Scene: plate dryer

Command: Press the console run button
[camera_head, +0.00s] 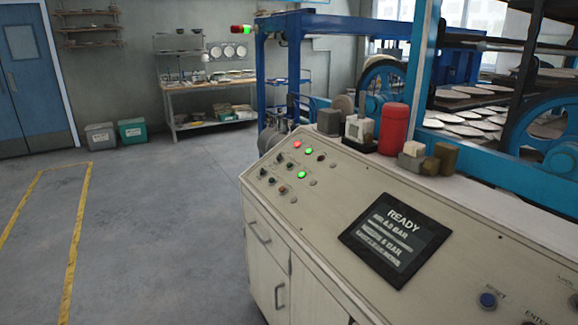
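The console (345,190) is a cream cabinet with a sloped top, running from the middle to the lower right. Its far left end carries small knobs and lamps or buttons, among them a lit red one (297,144), a lit green one (308,151) and another lit green one (302,175). Their labels are too small to read, so I cannot tell which is the run button. A dark screen (395,240) reads READY. A blue button (488,300) labelled RESET is at the lower right, with an ENTER label by the picture's edge. Neither gripper is in view.
A red canister (393,129) and small blocks (427,158) stand on the console's back ledge. Behind it is a blue machine frame (465,150) with racks of plates. The grey floor (160,220) at left is clear, with yellow lines. Shelves and two bins (132,131) stand farther back.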

